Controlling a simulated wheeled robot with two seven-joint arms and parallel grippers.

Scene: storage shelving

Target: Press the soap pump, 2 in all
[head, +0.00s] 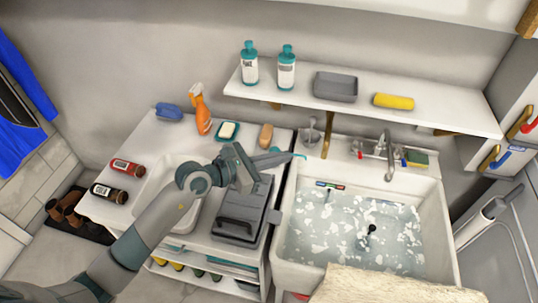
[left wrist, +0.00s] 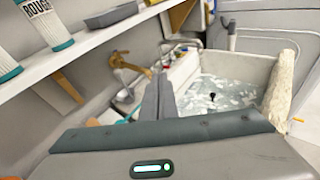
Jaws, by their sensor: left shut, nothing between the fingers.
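A small grey fitting with an upright stem (head: 312,136), which looks like the soap pump, stands at the sink's back left corner, under the shelf. Two white bottles with teal tops stand on the shelf, the left one (head: 250,65) and the right one (head: 286,69). My left gripper (head: 300,155) reaches in from the left, over the cabinet, with its tips near the sink's back left corner, in front of and below the fitting in the picture. Its fingers (left wrist: 158,98) are together and hold nothing. Contact with the fitting cannot be told. My right gripper is not in view.
The sink (head: 450,235) holds foamy water, with a tap (head: 389,155) behind it. The wall shelf (head: 440,113) overhangs the back, with a grey tray (head: 336,87) and yellow roll (head: 393,101). An orange spray bottle (head: 201,112) and soap dish (head: 229,132) stand left. A beige cloth (head: 380,288) lies in front.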

